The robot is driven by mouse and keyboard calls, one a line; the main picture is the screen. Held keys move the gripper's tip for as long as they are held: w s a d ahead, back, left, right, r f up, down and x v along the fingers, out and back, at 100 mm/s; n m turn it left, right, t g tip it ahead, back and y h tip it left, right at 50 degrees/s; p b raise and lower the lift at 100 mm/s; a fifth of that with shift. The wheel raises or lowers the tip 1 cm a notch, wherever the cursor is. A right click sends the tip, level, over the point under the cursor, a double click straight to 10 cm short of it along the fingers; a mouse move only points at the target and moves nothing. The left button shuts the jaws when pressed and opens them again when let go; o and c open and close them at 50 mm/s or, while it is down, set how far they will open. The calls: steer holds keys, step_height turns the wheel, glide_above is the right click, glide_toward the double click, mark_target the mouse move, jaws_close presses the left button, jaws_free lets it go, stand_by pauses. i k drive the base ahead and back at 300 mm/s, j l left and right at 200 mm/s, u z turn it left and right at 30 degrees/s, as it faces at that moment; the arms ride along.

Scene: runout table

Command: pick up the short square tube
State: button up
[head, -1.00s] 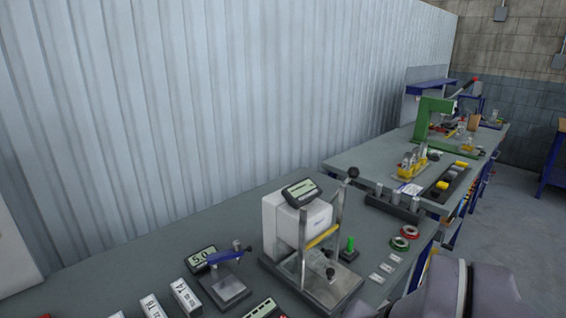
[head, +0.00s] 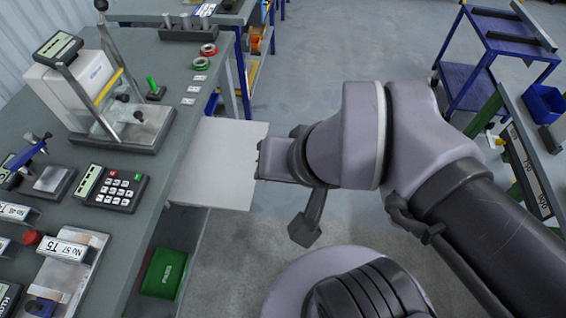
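I cannot make out a short square tube in the head view. My gripper (head: 264,162) is at the end of my arm in the middle of the picture, over the floor and beside a pale flat panel at the workbench's edge. It is seen from behind and above, so its fingers are not clear and I cannot tell whether it is open or shut. I see nothing held in it.
A grey workbench (head: 150,207) on the left carries a measuring stand (head: 125,125), a keypad device (head: 110,188) and labelled blocks. The pale panel (head: 222,165) juts from it. A blue cart (head: 497,48) and a green-edged table (head: 520,150) stand right. Open floor lies between.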

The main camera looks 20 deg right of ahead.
mark_target(60, 249)
steer(key=u, duration=1.8)
steer(key=i+l+u, duration=0.1)
steer(key=i, duration=0.35)
steer(key=i+l+u, duration=0.1)
steer(key=i, duration=0.3)
